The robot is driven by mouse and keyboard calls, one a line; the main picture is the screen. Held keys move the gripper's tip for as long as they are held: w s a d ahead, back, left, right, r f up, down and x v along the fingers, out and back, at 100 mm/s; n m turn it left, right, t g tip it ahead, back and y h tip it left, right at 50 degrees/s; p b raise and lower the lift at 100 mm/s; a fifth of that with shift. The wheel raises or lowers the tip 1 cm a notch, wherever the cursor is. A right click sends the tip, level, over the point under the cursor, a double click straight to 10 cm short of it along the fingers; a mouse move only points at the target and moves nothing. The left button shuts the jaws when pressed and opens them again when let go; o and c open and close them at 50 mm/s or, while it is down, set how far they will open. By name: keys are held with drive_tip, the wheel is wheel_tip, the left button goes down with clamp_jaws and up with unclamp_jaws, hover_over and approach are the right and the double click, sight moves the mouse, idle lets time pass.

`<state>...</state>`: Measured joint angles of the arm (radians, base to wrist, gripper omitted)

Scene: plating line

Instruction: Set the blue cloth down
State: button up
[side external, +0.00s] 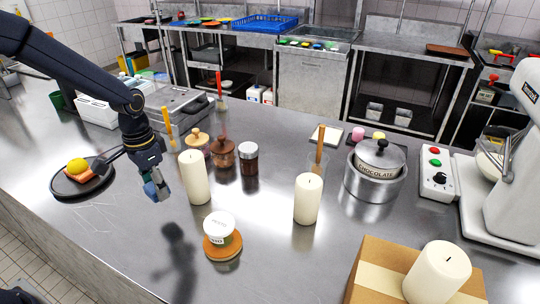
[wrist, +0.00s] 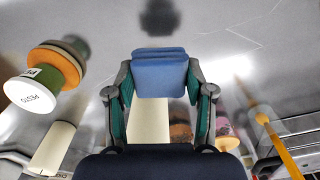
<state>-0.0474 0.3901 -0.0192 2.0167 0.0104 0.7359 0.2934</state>
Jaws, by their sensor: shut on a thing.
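My gripper (side external: 155,187) hangs above the steel counter at the left of the side external view, with its shadow on the counter below. In the wrist view, my gripper (wrist: 160,92) is shut on a folded blue cloth (wrist: 160,75), which sits between the two fingers. The cloth shows in the side external view as a small blue piece (side external: 158,190) at the fingertips. It is held clear of the counter.
A black plate (side external: 60,188) with food lies left. A cream candle (side external: 194,178) stands just right of my gripper; a pesto tub (side external: 219,226) sits on an orange board in front. Another candle (side external: 307,199) and a pot (side external: 374,180) stand right. Counter front-left is bare.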

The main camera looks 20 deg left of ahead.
drive_tip(key=shift+s+d+f+n, duration=0.2)
drive_tip(key=shift+d+f+n, duration=0.3)
drive_tip(key=shift+d, duration=0.05)
drive_tip(key=shift+f+n, duration=0.2)
drive_tip(key=shift+n, duration=0.3)
drive_tip(key=shift+w+n, duration=0.2)
drive_tip(key=shift+n, duration=0.4)
wheel_tip(320, 180, up, 10)
drive_tip(key=w+a, duration=0.2)
drive_tip(key=w, duration=1.4)
drive_tip(key=f, duration=1.1)
drive_tip(key=shift+s+a+f, duration=0.1)
drive_tip(key=shift+s+a, duration=0.05)
drive_tip(key=shift+a, duration=0.05)
drive_tip(key=shift+f, duration=2)
drive_tip(key=shift+f, duration=0.1)
